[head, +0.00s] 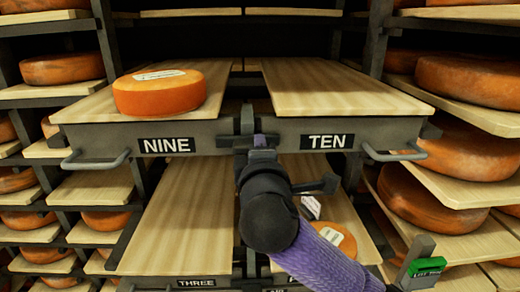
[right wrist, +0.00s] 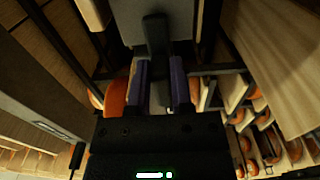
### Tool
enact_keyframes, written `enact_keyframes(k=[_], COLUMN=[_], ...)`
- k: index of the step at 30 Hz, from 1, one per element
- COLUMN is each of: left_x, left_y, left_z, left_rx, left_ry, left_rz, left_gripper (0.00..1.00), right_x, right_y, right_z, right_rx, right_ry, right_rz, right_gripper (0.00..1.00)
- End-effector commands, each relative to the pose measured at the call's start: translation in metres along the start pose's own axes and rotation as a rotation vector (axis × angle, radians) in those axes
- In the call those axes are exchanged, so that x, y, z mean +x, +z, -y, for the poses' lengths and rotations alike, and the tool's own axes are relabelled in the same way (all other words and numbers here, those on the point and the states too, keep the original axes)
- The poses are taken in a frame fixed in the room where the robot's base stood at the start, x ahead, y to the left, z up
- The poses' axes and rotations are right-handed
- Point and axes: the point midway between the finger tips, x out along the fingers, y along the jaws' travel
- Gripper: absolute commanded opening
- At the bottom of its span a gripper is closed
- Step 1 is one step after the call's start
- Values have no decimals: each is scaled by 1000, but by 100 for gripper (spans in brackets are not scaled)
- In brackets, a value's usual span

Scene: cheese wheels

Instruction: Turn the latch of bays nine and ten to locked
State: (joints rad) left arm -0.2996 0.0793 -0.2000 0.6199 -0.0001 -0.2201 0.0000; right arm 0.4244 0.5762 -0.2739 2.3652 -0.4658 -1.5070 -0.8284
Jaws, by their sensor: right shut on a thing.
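The bay labelled NINE (head: 167,146) is on the left and the bay labelled TEN (head: 322,141) on the right. The dark latch (head: 247,119) sits between their front rails. My right gripper (head: 260,141) is at this latch, its arm coming up from below. In the right wrist view the dark latch handle (right wrist: 156,35) runs between the purple fingers of my right gripper (right wrist: 159,85), which is shut on it. The gripper hides much of the latch in the head view, so I cannot tell its exact angle. My left gripper is not in view.
An orange cheese wheel (head: 160,96) rests on the bay nine board; the bay ten board (head: 335,88) is empty. Pull handles (head: 394,154) stick out in front. Racks with cheese wheels stand on both sides. A green tag (head: 427,266) shows at lower right.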

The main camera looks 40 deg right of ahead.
Motion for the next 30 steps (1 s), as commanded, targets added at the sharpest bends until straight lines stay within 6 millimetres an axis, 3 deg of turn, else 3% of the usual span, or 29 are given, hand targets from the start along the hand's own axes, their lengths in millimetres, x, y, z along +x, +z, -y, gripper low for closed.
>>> enact_keyframes(k=[17, 18, 22, 30], left_x=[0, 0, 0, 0], left_y=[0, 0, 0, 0], left_z=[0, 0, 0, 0], left_rx=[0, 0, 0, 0], left_ry=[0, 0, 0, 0], left_rz=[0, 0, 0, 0], left_gripper=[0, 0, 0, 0], right_x=[0, 0, 0, 0], right_y=[0, 0, 0, 0], right_z=[0, 0, 0, 0], right_rx=[27, 27, 26, 25], right_ry=[2, 2, 1, 1], right_rz=[0, 0, 0, 0], right_gripper=[0, 35, 62, 62])
